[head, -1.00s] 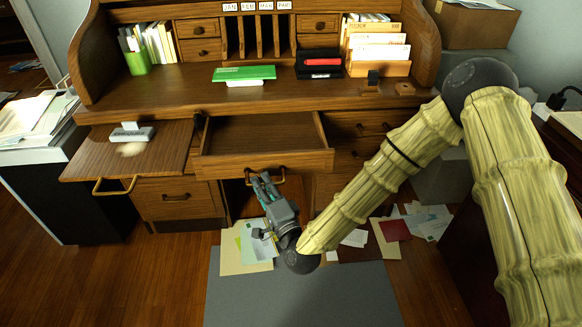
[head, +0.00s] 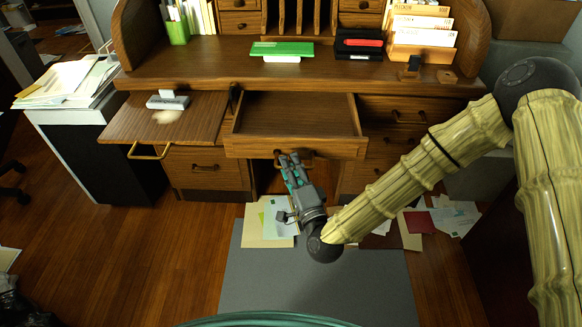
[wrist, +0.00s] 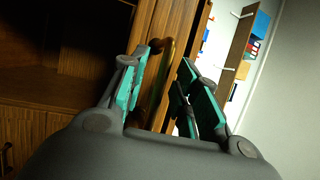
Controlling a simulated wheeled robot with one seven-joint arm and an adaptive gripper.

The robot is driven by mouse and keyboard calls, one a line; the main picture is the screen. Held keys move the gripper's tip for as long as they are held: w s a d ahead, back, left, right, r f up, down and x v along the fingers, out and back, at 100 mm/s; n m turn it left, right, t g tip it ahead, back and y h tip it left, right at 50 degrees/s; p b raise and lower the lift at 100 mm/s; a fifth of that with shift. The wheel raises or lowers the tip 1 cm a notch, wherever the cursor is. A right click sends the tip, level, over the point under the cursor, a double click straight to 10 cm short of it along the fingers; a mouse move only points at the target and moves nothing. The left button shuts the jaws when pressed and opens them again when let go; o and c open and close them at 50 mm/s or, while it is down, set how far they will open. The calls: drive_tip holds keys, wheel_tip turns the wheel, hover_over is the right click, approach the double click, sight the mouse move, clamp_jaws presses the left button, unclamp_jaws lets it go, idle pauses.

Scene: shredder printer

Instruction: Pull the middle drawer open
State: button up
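The middle drawer (head: 295,146) of the wooden desk is pulled well out, and its empty inside (head: 297,113) shows from above. Its brass handle (head: 307,160) is on the front and partly hidden behind my fingers. My gripper (head: 290,157) is at this handle, just below the drawer front. In the wrist view my gripper (wrist: 164,68) has its two teal-padded fingers apart, with the brass handle (wrist: 163,75) showing in the gap between them. The drawer front (wrist: 173,35) stands tilted in that view. I cannot tell whether either finger touches the handle.
A pull-out board (head: 150,122) with a stapler-like object (head: 167,102) sticks out at left. Closed side drawers (head: 208,168) flank the kneehole. Papers (head: 268,222) lie on the floor by a grey mat (head: 320,285). A paper-topped cabinet (head: 95,145) stands at left.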

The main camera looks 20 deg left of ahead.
drive_tip(key=v, duration=1.2)
idle(0.4)
drive_tip(key=s+d+f+n+g+h, duration=0.3)
drive_tip(key=d+f, duration=0.2)
drive_tip(key=f, duration=0.4)
drive_tip(key=s+d+f+n+g+h, duration=0.2)
drive_tip(key=d+f+g, duration=0.25)
drive_tip(key=f, duration=0.45)
drive_tip(key=s+d+f+n+g+h, duration=0.1)
drive_tip(key=s+d+f+g+h, duration=0.2)
drive_tip(key=s+d, duration=0.45)
drive_tip(key=s+d+f+n+g+h, duration=0.15)
drive_tip(key=s+d+f, duration=0.25)
drive_tip(key=d, duration=0.6)
drive_tip(key=s+d+f+n+g+h, duration=0.1)
drive_tip(key=s+d+f+g+h, duration=0.3)
drive_tip(key=d, duration=0.5)
wheel_tip(320, 180, up, 23)
drive_tip(key=s+t+p, duration=0.1)
drive_tip(key=p, duration=2.1)
drive_tip(key=shift+s, duration=0.15)
